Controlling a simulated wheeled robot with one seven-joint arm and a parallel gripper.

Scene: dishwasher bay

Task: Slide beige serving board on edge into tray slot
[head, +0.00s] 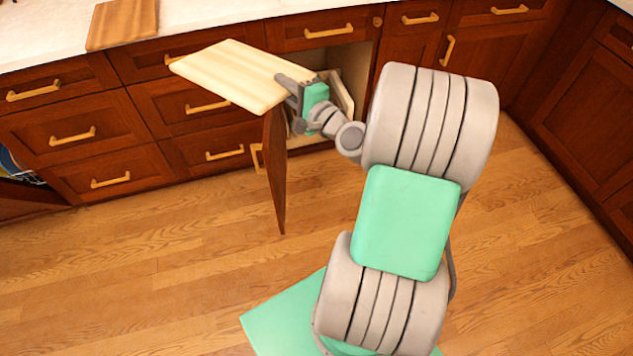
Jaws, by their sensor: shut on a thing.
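The beige serving board (232,75) is a flat, light wooden board with its broad face turned up and tilted. My gripper (292,84) is shut on the board's right end and holds it in the air in front of the drawers. An open cabinet (345,62) lies just behind and right of my gripper, with a pale interior. A light upright panel or divider shows inside it, partly hidden by my gripper and wrist. I cannot make out the tray slot clearly.
The cabinet door (275,165) stands open toward me, below the board. A brown wooden board (122,22) lies on the white counter (40,28). Closed drawers with brass handles are at left. The wooden floor (150,270) is clear.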

